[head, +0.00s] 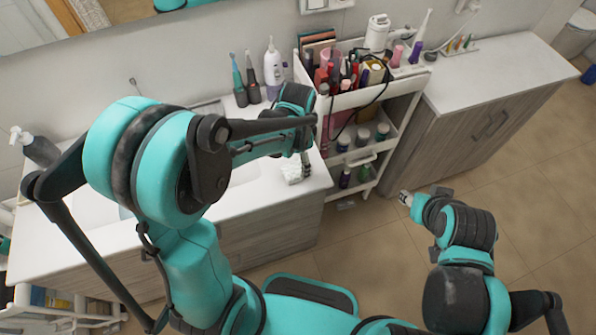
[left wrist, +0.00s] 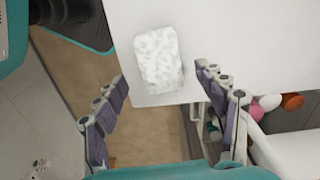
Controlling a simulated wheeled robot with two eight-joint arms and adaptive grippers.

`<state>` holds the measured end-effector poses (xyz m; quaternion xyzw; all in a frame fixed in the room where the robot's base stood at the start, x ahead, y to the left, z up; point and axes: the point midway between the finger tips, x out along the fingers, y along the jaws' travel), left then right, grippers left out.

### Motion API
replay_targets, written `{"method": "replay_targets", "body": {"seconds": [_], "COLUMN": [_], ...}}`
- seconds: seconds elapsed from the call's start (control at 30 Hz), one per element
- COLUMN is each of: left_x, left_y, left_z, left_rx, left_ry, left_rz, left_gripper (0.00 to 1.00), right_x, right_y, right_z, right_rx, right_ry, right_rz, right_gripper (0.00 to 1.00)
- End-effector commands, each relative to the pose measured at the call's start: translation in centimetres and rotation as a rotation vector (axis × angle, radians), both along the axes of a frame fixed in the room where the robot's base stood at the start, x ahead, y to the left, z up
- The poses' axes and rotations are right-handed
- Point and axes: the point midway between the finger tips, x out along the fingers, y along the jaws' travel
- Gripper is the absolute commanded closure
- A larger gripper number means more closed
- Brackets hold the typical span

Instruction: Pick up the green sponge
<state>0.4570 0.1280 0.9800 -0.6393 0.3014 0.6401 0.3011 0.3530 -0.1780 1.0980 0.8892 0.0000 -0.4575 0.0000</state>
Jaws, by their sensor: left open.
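A pale, whitish speckled block that looks like the sponge (left wrist: 158,58) lies on the white counter near its corner in the left wrist view; it looks white with a faint green tint. In the head view the sponge (head: 291,173) shows small at the counter's right end, partly covered. My left gripper (left wrist: 163,80) is open, its two fingers spread on either side of the sponge with gaps, holding nothing. In the head view the left gripper (head: 305,163) points down beside the sponge, mostly hidden by my arm. My right gripper (head: 406,198) is over the floor, too small to read.
A white cart (head: 345,98) packed with cosmetics stands close right of the counter (head: 60,240). Bottles and toothbrushes (head: 250,80) stand at the counter's back. A second cabinet (head: 490,75) is at right. The floor (head: 380,260) in front is open.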

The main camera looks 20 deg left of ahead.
Motion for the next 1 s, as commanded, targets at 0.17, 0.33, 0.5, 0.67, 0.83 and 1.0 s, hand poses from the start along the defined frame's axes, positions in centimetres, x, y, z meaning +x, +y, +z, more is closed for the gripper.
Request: {"method": "replay_targets", "body": {"seconds": [0.17,0.33,0.5,0.67,0.83,1.0], "left_x": [-0.1,-0.1,-0.2,-0.2,-0.2,-0.2], "left_y": [0.3,0.3,0.3,0.3,0.3,0.3], "left_z": [-3.1,-4.2,-4.1,-4.1,-4.1,-4.1], "left_rx": [0.000,0.000,0.000,0.000,0.000,0.000], "left_ry": [0.000,-0.001,-0.001,-0.001,-0.001,-0.001], "left_rz": [0.001,0.001,0.002,0.002,0.002,0.002], "left_gripper": [0.28,0.28,0.28,0.63,0.80,0.81], "right_x": [0.0,0.0,0.0,0.0,0.0,0.0], "right_y": [0.0,0.0,0.0,0.0,0.0,0.0], "right_z": [-1.3,-1.6,-1.5,-1.5,-1.5,-1.5], "right_rx": [0.000,0.000,0.000,0.000,0.000,0.000], "right_ry": [0.000,0.000,0.000,0.000,0.000,0.000], "right_rz": [0.000,0.000,0.000,0.000,0.000,0.000], "right_gripper": [0.60,0.60,0.60,0.60,0.60,0.60]}}
